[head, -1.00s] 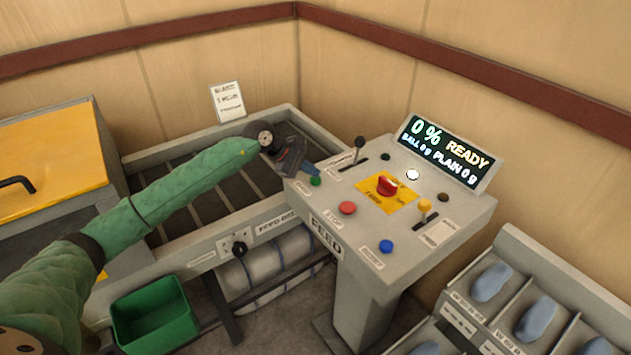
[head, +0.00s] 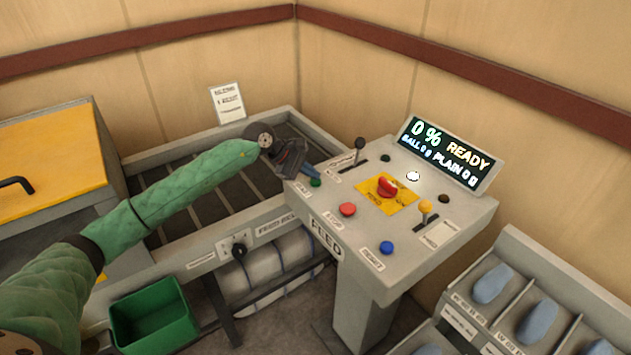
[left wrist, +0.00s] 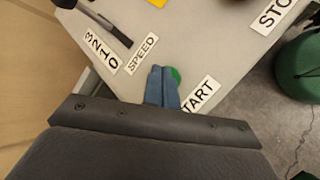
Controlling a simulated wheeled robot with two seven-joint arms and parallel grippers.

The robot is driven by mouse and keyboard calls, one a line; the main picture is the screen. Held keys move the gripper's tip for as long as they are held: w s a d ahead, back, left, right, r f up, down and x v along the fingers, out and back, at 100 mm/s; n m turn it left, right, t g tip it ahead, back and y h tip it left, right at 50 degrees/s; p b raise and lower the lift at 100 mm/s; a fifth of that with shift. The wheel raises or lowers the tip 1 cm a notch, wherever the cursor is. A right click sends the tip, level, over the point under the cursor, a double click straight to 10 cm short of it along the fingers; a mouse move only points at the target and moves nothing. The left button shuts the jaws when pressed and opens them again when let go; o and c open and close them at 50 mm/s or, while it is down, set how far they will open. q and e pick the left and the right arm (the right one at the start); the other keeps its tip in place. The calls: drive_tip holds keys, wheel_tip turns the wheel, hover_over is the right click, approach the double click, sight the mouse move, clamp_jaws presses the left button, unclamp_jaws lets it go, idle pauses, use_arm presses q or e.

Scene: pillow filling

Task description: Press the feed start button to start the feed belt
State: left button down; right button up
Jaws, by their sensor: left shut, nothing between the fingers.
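The green start button (head: 315,183) sits at the left corner of the grey control panel (head: 335,205). In the left wrist view the green button (left wrist: 175,74) shows just past my fingertips, partly hidden by them, with a label ending in "TART" (left wrist: 200,95) beside it. My left gripper (head: 312,173) is shut and empty, its blue fingers together just above the button. In the left wrist view the shut fingers (left wrist: 161,72) point at the button; I cannot tell whether they touch it. The display (head: 447,152) reads "0 % READY". My right gripper is not in view.
A red stop button (head: 347,209), a red mushroom button (head: 387,187), a blue button (head: 386,247), a yellow-knobbed switch (head: 425,207) and a black speed lever (head: 360,146) share the panel. The belt (head: 215,205) lies left of it. A green bin (head: 153,318) stands below.

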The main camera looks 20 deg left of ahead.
sight(311, 180)
use_arm(q)
drive_tip(key=shift+f+b, duration=0.3)
drive_tip(key=shift+b, duration=0.1)
idle(0.4)
drive_tip(key=shift+r, duration=0.9)
drive_tip(key=shift+r, duration=0.1)
drive_tip(key=shift+r+b, duration=0.4)
drive_tip(key=shift+r, duration=2)
